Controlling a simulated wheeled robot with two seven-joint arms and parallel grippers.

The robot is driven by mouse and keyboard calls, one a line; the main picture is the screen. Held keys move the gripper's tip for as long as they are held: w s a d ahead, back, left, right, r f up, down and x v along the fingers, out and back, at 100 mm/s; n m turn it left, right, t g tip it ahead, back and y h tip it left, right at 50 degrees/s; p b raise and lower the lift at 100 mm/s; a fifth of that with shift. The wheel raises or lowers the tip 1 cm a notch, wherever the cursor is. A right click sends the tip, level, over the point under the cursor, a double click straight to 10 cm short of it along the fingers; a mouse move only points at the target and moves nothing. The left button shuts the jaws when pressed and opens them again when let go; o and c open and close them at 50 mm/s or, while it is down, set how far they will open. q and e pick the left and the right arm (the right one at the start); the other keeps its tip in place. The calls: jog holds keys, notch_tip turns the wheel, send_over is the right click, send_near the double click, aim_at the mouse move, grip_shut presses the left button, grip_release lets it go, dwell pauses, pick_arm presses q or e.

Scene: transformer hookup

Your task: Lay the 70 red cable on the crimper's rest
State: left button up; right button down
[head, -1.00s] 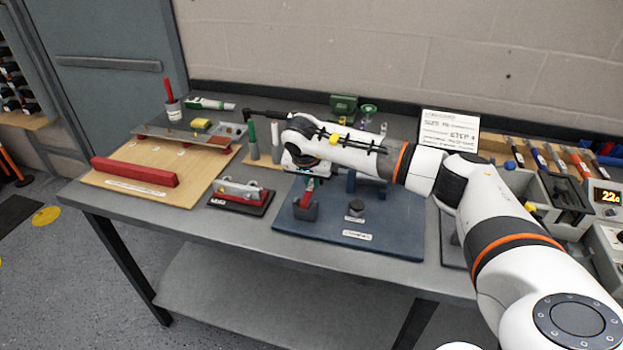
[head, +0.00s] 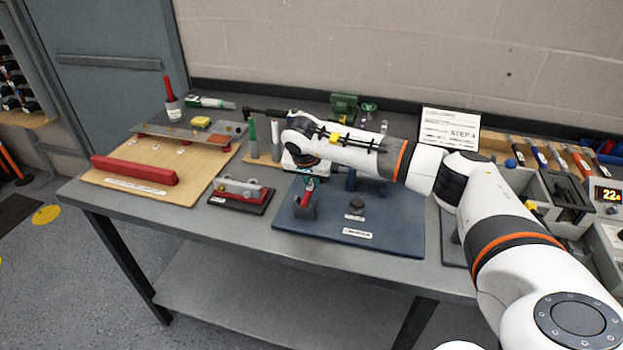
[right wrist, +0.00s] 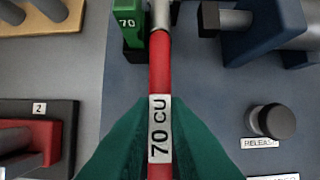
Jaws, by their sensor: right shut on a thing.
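My right gripper (head: 308,178) is shut on the red cable (head: 308,186) above the front left of the crimper's blue base (head: 385,228). The right wrist view shows its teal fingers (right wrist: 160,150) on both sides of the cable (right wrist: 160,70), which carries a "70 CU" label. A silver end (right wrist: 160,14) on the cable lies beside a green block (right wrist: 133,30) marked 70. In the head view, the cable reaches down to a dark grey rest block (head: 302,209); I cannot tell whether they touch. My left gripper is not in view.
A round RELEASE knob (right wrist: 271,122) stands on the base to the right. A small dark stand with a red part (head: 241,196) lies to the left. A wooden board (head: 130,200) bears a red bar (head: 134,170). A step sign (head: 449,128) stands behind my arm.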

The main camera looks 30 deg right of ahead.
jog(key=c, duration=1.3)
grip_release()
jog(key=shift+f, duration=0.1)
jog(key=shift+r+p, duration=2.35)
jog(key=shift+r, duration=1.25)
